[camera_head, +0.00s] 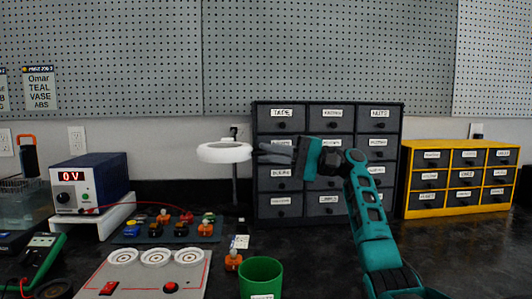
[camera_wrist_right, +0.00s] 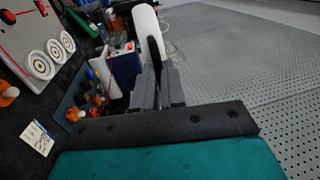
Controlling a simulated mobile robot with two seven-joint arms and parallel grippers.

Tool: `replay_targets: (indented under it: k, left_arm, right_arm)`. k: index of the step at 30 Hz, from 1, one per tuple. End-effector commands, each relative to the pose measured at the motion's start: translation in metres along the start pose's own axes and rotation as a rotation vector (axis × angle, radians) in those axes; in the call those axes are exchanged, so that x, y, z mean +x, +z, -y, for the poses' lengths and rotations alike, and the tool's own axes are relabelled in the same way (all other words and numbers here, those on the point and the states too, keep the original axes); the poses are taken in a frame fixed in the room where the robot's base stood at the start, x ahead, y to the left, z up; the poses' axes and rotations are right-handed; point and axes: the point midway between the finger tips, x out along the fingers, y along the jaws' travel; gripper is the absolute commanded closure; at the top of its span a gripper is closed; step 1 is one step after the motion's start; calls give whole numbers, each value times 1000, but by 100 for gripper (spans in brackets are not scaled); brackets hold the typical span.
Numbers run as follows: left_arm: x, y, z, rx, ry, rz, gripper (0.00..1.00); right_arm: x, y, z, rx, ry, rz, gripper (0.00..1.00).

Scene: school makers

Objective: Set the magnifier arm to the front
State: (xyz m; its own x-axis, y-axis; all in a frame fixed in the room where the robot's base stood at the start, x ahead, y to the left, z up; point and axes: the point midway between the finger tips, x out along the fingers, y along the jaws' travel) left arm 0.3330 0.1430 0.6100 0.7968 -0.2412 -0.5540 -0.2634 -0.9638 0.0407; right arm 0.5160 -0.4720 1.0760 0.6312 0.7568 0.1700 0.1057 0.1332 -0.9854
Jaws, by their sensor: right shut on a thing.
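The magnifier (camera_head: 225,152) is a white ring head on a thin dark stand, at the middle of the head view. The ring looks level, with its dark post behind it. My right gripper (camera_head: 266,152) reaches in from the right. Its dark fingers are shut on the magnifier's arm just right of the ring; the gripped part is mostly hidden. In the right wrist view the white ring (camera_wrist_right: 147,22) shows beyond the fingers (camera_wrist_right: 158,75), with a dark strip between them. My left gripper is not in view.
A dark drawer cabinet (camera_head: 329,112) stands behind my right arm, a yellow one (camera_head: 406,178) to its right. A green cup (camera_head: 261,276) and a grey panel with round dials (camera_head: 185,277) are in front. A power supply (camera_head: 88,184) stands left. The bench at right front is clear.

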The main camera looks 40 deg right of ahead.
Motion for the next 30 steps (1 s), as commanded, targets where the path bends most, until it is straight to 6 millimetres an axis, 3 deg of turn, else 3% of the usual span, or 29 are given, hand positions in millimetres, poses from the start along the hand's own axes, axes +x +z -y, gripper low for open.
replay_targets:
  k: [21,22,30]
  left_arm:
    - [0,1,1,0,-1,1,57]
    - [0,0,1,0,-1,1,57]
    - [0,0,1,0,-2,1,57]
  right_arm:
    - [-6,2,1,3,0,14,100]
    - [-6,2,1,3,0,14,89]
    - [-6,2,1,3,0,14,64]
